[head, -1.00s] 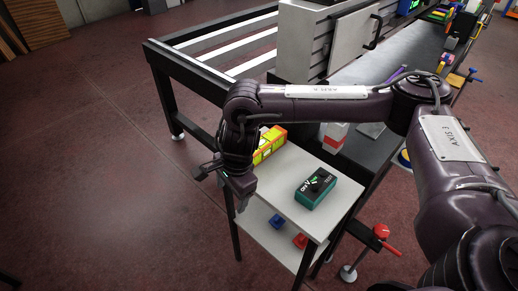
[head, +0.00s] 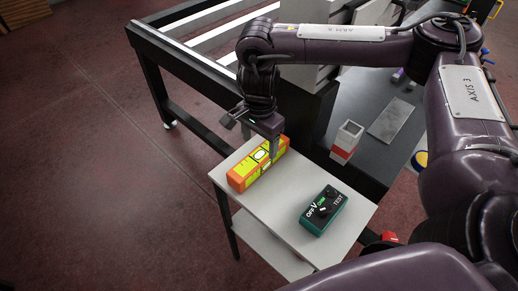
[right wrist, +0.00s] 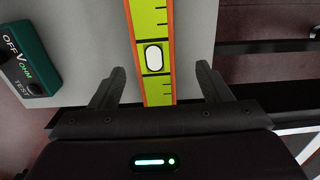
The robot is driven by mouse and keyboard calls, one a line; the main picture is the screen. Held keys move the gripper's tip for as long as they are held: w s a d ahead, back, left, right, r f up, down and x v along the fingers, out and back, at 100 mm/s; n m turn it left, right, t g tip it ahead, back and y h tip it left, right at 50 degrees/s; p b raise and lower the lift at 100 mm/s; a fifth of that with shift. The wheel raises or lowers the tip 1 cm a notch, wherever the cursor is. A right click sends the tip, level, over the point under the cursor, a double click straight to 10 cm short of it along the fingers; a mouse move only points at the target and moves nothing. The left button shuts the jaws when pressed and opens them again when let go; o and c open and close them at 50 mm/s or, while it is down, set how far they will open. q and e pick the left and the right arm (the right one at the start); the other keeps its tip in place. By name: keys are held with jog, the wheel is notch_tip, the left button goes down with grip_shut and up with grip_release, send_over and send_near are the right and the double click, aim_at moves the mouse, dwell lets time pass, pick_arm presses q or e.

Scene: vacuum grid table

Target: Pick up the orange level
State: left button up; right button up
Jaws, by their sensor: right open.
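The orange level (head: 244,176), orange with yellow-green faces and a white vial window, lies on the small white table (head: 290,190). My right gripper (head: 268,158) is at the level's far half in the head view, one finger showing against it. In the right wrist view the level (right wrist: 154,75) runs between the two open fingers of the gripper (right wrist: 158,85), with a gap on both sides. The gripper holds nothing. My left gripper is not in view.
A green tester box (head: 324,211) stands on the same table, to the right of the level; it also shows in the right wrist view (right wrist: 24,62).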

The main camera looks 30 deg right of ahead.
aim_at(260, 156)
jog(key=f, duration=0.2)
jog(key=s+f+p, duration=0.1)
jog(key=f, duration=0.1)
jog(key=shift+s+a, duration=0.1)
jog(key=shift+a, duration=0.15)
notch_tip(260, 156, down, 2)
jog(key=shift+f, duration=0.2)
jog(key=shift+w+f, duration=0.15)
jog(key=shift+w, duration=0.05)
jog(key=c, duration=1.1)
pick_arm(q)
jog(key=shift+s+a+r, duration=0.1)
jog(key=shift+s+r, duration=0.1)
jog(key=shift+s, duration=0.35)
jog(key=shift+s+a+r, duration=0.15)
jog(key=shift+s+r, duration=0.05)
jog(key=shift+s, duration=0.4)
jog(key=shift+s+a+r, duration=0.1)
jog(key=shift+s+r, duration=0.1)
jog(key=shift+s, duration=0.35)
pick_arm(e)
jog(key=c, duration=0.4)
